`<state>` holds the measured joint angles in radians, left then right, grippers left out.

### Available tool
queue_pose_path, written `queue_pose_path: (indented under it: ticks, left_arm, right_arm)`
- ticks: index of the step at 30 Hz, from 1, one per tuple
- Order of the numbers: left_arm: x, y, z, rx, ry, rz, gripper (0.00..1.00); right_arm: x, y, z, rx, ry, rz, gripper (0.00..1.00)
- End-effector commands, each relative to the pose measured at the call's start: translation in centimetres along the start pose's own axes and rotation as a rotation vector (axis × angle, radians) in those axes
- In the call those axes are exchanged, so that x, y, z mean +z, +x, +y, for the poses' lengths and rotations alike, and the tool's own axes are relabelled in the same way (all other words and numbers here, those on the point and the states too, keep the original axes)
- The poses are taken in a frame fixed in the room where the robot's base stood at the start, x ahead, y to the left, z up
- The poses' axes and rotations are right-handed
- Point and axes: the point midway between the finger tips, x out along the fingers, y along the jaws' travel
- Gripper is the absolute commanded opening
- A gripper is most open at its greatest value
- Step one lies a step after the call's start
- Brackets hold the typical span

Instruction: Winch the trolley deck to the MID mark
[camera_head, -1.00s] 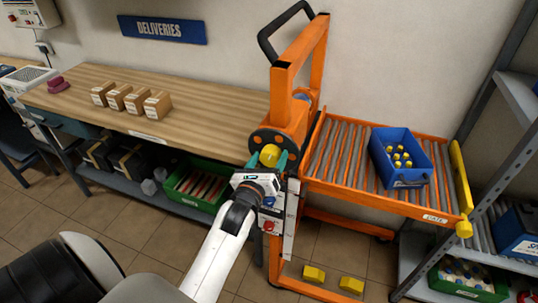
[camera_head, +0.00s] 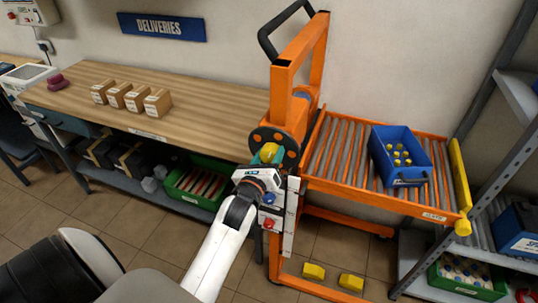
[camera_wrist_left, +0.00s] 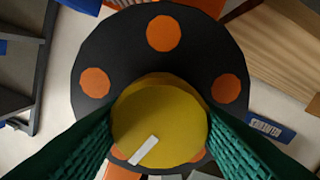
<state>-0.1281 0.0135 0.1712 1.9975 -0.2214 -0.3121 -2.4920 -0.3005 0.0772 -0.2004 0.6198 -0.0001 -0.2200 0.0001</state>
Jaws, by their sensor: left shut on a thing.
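The orange trolley (camera_head: 286,95) stands right of the bench, with its roller deck (camera_head: 335,155) reaching out to the right. A dark winch wheel (camera_head: 288,139) with orange spots is on its near side; in the left wrist view the wheel (camera_wrist_left: 120,50) fills the middle. My left gripper (camera_head: 268,153) is shut on the wheel's yellow knob (camera_wrist_left: 160,115), with a green finger on each side. A white scale plate (camera_head: 291,215) hangs below the wheel; its markings are too small to read. My right gripper is not in view.
A blue bin (camera_head: 414,172) with yellow-topped items sits on the deck. A wooden bench (camera_head: 210,100) with small boxes is to the left, with a green crate (camera_head: 178,190) below. Grey shelving (camera_head: 470,170) stands close on the right. Two yellow blocks (camera_head: 314,271) are low by the trolley base.

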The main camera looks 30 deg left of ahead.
Motion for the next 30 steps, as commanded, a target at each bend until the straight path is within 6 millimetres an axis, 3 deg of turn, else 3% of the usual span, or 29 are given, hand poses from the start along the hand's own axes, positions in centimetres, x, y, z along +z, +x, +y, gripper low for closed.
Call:
queue_pose_path:
  ticks: [8, 30]
  left_arm:
    - [-0.2, 0.0, 0.0, 0.0, -0.173, -0.002, 0.25]
    - [-0.1, 0.0, -0.1, -0.001, -0.872, 0.0, 0.25]
  right_arm:
    - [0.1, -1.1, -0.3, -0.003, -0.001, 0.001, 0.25]
    - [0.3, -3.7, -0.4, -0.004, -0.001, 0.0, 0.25]
